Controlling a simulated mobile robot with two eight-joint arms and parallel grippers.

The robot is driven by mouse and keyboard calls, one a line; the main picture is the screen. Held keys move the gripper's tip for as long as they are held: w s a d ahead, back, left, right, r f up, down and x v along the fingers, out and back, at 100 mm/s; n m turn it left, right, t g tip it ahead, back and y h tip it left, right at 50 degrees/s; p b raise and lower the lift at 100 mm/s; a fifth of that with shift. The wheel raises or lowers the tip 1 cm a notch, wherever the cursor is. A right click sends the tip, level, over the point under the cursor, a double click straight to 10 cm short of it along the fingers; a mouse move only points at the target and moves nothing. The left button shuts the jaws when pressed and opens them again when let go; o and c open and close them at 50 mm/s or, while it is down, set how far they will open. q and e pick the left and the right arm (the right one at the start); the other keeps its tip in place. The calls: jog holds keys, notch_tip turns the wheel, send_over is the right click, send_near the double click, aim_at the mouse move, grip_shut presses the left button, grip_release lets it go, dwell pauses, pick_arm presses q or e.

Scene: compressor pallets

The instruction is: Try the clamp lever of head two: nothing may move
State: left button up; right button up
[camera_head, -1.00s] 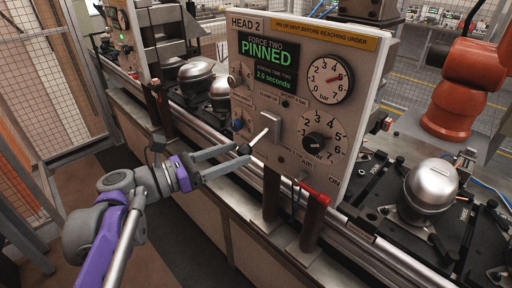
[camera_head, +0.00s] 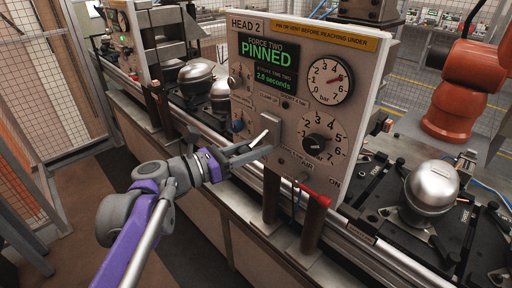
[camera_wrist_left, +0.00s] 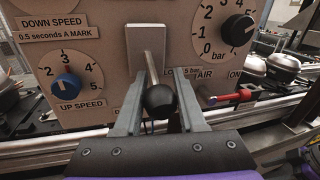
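The clamp lever (camera_head: 263,137) on the Head 2 panel (camera_head: 236,22) shows as a pale rod; its tip is hidden by my gripper in the head view. In the left wrist view the lever (camera_wrist_left: 152,68) slants down from a pale plate and ends in a black ball knob (camera_wrist_left: 160,101). My left gripper (camera_head: 252,152) is at the knob, with one finger on each side. In the wrist view the fingers (camera_wrist_left: 160,108) are open, with small gaps beside the knob. The green screen (camera_head: 268,62) reads "PINNED".
A black dial (camera_head: 314,144) and a red-handled valve (camera_head: 318,198) sit close right of the lever. A blue knob (camera_wrist_left: 66,86) is to its left. A silver compressor (camera_head: 432,185) stands on a black fixture at right. An orange robot arm (camera_head: 468,85) stands behind.

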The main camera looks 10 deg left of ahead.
pick_arm(q)
grip_shut()
dwell(1.0)
